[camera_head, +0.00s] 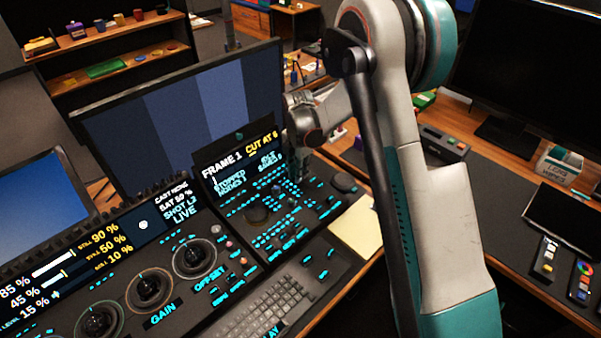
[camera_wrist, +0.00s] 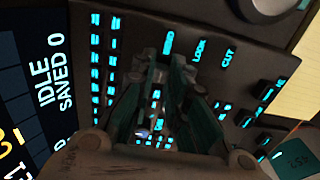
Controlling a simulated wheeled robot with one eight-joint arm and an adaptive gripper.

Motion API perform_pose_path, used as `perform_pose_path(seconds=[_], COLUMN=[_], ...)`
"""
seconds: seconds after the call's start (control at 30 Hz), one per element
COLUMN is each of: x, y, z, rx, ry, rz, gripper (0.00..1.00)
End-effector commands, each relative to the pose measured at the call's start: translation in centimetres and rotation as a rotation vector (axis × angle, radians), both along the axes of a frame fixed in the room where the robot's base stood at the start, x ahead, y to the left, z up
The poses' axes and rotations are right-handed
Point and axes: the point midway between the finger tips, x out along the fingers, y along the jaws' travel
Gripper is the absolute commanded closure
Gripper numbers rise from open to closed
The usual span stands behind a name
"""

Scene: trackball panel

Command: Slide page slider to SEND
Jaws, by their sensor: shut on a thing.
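The button panel (camera_head: 262,212) lies below a screen reading FRAME 1, CUT AT 6, IDLE and SAVED 0. My gripper (camera_head: 297,178) reaches down onto the upper right part of this panel. In the wrist view my gripper (camera_wrist: 165,78) is closed, with its fingers pointing at the panel. The page slider's knob is hidden between and behind the fingers, so its exact position cannot be read. The SEND label (camera_wrist: 168,42) shows just beyond the fingertips, with LOOK (camera_wrist: 199,50) and CUT (camera_wrist: 228,57) in a row to its right.
Glowing keys surround my fingers. The trackball (camera_head: 257,214) and a dark round knob (camera_head: 344,183) sit nearby on the panel. A keyboard (camera_head: 275,303) and a yellow pad (camera_head: 358,228) lie in front. The large monitor (camera_head: 185,108) stands behind.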

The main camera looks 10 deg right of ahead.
Motion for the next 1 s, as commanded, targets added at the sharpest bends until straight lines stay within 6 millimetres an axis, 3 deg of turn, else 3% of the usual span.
perform_pose_path(seconds=[0.03, 0.1, 0.53, 1.0], x=[0.3, 0.3, 0.1, 0.1], y=[0.1, 0.1, 0.0, 0.1], z=[0.1, 0.1, 0.8, 9.4], rx=[0.002, 0.002, 0.001, 0.002], ry=[-0.007, -0.007, -0.004, -0.005], rz=[0.001, 0.001, 0.001, 0.001], gripper=[0.79, 0.65, 0.65, 0.65])
